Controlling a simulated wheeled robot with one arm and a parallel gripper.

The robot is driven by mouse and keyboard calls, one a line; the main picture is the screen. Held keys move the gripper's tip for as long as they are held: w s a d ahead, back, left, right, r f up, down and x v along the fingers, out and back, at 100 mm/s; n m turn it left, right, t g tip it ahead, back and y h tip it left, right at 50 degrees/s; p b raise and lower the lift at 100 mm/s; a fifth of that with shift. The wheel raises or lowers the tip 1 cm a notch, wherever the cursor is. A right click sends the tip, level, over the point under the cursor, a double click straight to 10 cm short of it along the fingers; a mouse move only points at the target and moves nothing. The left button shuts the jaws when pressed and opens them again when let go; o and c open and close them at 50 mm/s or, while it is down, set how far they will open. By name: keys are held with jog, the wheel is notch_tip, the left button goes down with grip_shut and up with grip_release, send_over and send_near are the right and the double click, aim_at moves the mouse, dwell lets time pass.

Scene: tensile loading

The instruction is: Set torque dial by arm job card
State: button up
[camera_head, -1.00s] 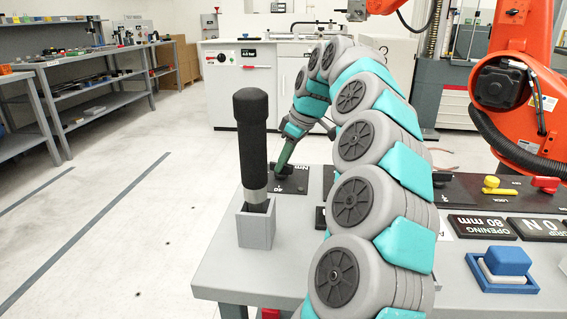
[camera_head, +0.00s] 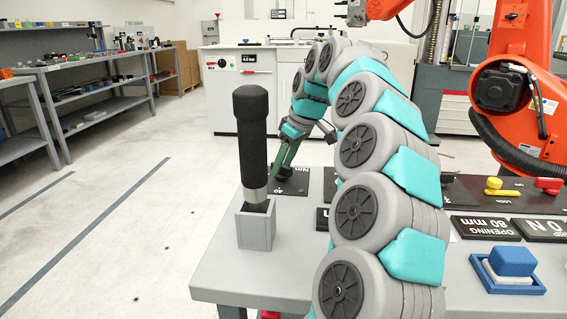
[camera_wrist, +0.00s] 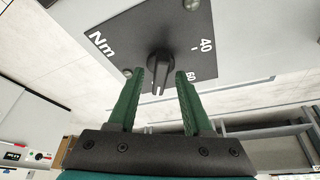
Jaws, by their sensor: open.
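The torque dial's black knob (camera_wrist: 159,62) is mounted on a dark plate (camera_wrist: 115,25) marked "Nm", "40" and "60" in the wrist view. The knob's narrow grip points down the picture, between my fingers. My gripper (camera_wrist: 159,74) is open, with one green finger on each side of the knob and a visible gap on both sides. In the head view the plate (camera_head: 296,182) lies at the table's far left corner, with my gripper (camera_head: 283,163) tilted down over it and hiding much of the knob. I cannot make out a torque job card.
A black-handled tool (camera_head: 252,135) stands upright in a grey square holder (camera_head: 256,230) left of my arm. Right of my arm are an "OPENING 80 mm" sign (camera_head: 485,229), a blue button (camera_head: 513,262), and yellow (camera_head: 500,187) and red (camera_head: 548,185) knobs. An orange robot arm (camera_head: 520,90) stands behind.

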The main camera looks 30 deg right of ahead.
jog(key=shift+r, duration=0.15)
jog(key=v, duration=0.7)
jog(key=shift+s+r, duration=0.15)
jog(key=shift+r, duration=0.05)
dwell(0.4)
